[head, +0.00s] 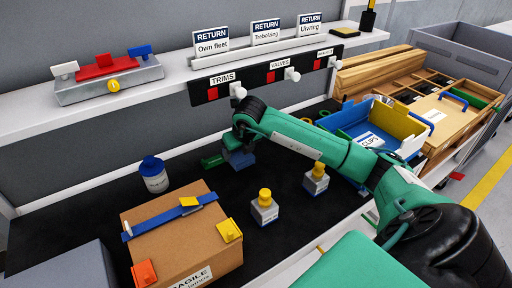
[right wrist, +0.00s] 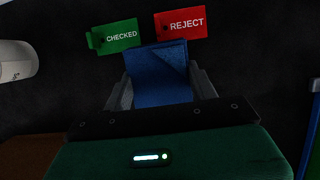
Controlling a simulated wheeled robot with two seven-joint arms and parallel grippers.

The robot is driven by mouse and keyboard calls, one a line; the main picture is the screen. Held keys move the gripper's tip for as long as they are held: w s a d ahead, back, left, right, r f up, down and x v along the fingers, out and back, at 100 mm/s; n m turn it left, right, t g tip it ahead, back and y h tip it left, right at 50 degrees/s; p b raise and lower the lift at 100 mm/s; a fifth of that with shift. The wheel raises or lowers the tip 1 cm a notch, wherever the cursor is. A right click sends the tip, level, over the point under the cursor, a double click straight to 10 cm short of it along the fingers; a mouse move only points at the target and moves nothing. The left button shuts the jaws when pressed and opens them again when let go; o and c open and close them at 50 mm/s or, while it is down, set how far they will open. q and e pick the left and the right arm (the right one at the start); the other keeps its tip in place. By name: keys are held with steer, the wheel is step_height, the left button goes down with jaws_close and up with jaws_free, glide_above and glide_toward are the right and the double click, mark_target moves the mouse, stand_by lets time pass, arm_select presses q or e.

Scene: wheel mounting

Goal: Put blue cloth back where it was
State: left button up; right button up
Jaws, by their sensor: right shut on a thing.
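The blue cloth (right wrist: 158,78) is folded and sits between the two grey fingers of my right gripper (right wrist: 156,92) in the right wrist view. In the head view my right arm reaches from the lower right to the back of the black work surface. There the right gripper (head: 238,146) points down, and the blue cloth (head: 240,159) shows at its tip. I cannot tell whether the cloth touches the surface. A green CHECKED tag (right wrist: 115,37) and a red REJECT tag (right wrist: 181,24) are just beyond the cloth. My left gripper is not in view.
A cardboard box (head: 165,238) with a blue strap stands at the front left. A white jar with a blue lid (head: 154,174) is behind it. Two yellow-topped blocks, (head: 264,208) and (head: 316,180), stand right of the box. A blue bin (head: 350,122) lies beyond my arm.

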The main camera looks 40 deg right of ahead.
steer(key=shift+w+d, duration=0.1)
steer(key=shift+d, duration=0.25)
steer(key=w+d, duration=0.1)
steer(key=d, duration=0.4)
steer(key=w+d+p, duration=0.1)
steer(key=w+d, duration=0.1)
steer(key=d, duration=0.4)
steer(key=w+d+p, duration=0.1)
steer(key=d, duration=0.4)
steer(key=shift+w+d, duration=0.35)
steer(key=shift+d, duration=0.05)
step_height(320, 180, down, 4)
steer(key=shift+r+p, duration=0.2)
steer(key=shift+p, duration=0.25)
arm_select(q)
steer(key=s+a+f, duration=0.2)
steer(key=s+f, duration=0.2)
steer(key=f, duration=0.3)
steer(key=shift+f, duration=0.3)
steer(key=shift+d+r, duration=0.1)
arm_select(e)
steer(key=o, duration=0.9)
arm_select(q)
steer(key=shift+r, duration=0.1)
arm_select(e)
steer(key=shift+o, duration=0.2)
